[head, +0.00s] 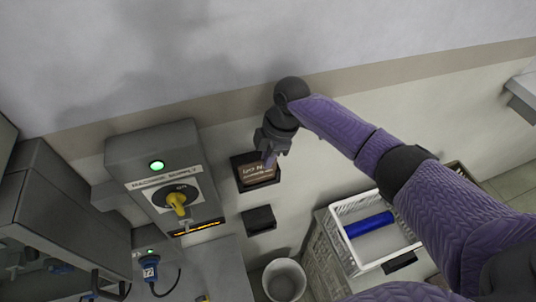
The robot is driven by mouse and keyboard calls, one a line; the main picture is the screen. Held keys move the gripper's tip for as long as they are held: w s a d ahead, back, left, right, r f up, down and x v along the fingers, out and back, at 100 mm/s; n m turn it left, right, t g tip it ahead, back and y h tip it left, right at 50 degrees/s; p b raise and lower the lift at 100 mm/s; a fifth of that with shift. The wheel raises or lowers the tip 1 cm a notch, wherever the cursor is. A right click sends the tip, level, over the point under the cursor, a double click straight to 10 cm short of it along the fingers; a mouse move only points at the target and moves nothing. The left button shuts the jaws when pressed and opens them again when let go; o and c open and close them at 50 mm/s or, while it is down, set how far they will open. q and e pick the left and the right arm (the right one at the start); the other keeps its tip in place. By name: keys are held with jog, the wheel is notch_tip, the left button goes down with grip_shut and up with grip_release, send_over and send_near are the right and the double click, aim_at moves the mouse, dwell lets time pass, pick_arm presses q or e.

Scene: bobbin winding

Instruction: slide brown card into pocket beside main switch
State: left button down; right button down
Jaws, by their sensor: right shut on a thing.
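The brown card (257,174) with pale lettering is at a dark wall pocket (243,185) to the right of the main switch box. Its lower part appears inside the pocket's dark frame, but I cannot tell how deep it sits. My right gripper (270,158) is shut on the card's upper right part. The main switch (177,201) is a yellow rotary handle on a grey box (155,148) labelled "MACHINE SUPPLY", with a green lamp lit. My left gripper is not in view.
A second dark holder (259,219) is on the wall below the pocket. A white bin (284,281) stands on the floor. A white crate (348,251) holding a blue roll (369,224) is at lower right, below my right arm. Grey cabinets stand at left.

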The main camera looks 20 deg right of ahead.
jog(key=shift+f, duration=0.1)
jog(key=shift+f, duration=0.35)
dwell(0.3)
jog(key=c, duration=0.7)
grip_release()
jog(key=shift+r, duration=0.1)
jog(key=b+v, duration=0.1)
jog(key=v, duration=0.8)
jog(key=shift+r+b, duration=0.3)
jog(key=shift+r, duration=0.05)
